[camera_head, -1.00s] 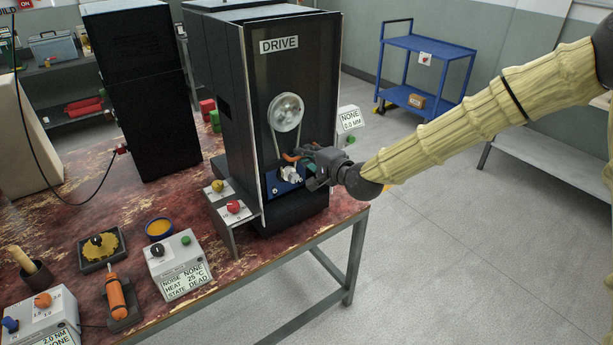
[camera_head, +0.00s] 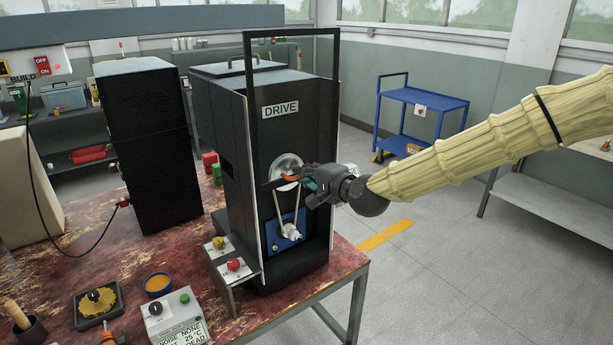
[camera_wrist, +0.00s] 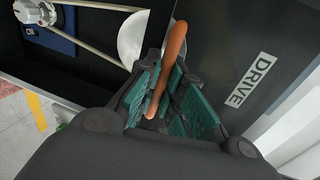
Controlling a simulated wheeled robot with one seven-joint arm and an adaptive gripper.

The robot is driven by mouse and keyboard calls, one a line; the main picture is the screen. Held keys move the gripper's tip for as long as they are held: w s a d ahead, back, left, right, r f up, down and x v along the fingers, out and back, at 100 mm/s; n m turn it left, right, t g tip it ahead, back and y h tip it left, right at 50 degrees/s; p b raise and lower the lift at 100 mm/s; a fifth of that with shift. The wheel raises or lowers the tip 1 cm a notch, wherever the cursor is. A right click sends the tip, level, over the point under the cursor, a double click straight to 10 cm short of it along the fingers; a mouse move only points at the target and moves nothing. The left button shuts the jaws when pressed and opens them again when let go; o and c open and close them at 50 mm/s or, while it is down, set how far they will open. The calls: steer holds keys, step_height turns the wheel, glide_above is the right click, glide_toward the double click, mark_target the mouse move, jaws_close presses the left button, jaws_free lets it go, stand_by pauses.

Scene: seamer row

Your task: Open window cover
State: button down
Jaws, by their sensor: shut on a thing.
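The black drive machine (camera_head: 225,150) stands on the bench with a "DRIVE" label on its front. Its window cover (camera_head: 292,33) has a dark frame that sticks up above the machine's top, so it is raised. My gripper (camera_head: 309,180) is shut on the cover's orange handle (camera_head: 279,180), in front of the large silver pulley (camera_head: 287,162). In the wrist view the handle (camera_wrist: 173,62) lies between the teal finger pads. Below the gripper, the belt, small lower pulley (camera_head: 291,231) and blue plate (camera_head: 273,238) are exposed.
A small box with yellow and red knobs (camera_head: 233,265) sits at the machine's front left. A black cabinet (camera_head: 148,145) stands to its left. A blue cart (camera_head: 421,100) is behind on the floor. Floor to the right is open.

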steer(key=c, duration=1.5)
jaws_free()
steer(key=shift+d, duration=0.1)
steer(key=v, duration=1.2)
steer(key=s+d+f+n+g+h, duration=0.15)
steer(key=s+f, duration=0.35)
steer(key=f, duration=0.7)
steer(key=s+f+n+g+h, duration=0.1)
steer(key=s+f+g, duration=0.3)
steer(key=f, duration=0.7)
steer(key=s+d+f+n+g+h, duration=0.15)
steer(key=s+f, duration=0.45)
steer(key=f, duration=0.6)
steer(key=s+d+f+n+g+h, duration=0.1)
steer(key=s+d+f, duration=0.3)
steer(key=s, duration=0.5)
steer(key=s+d+f+n+g+h, duration=0.2)
steer(key=s+d+f, duration=0.3)
steer(key=s+f, duration=0.3)
steer(key=s+d+f+n+g+h, duration=0.2)
steer(key=s+f, duration=0.4)
steer(key=s, duration=0.4)
steer(key=shift+s+d+f+n+g, duration=0.15)
steer(key=shift+d+n, duration=0.2)
steer(key=shift+d, duration=0.2)
steer(key=shift+s+d+f+n+g, duration=0.15)
steer(key=shift+d+n, duration=0.2)
steer(key=shift+d, duration=0.25)
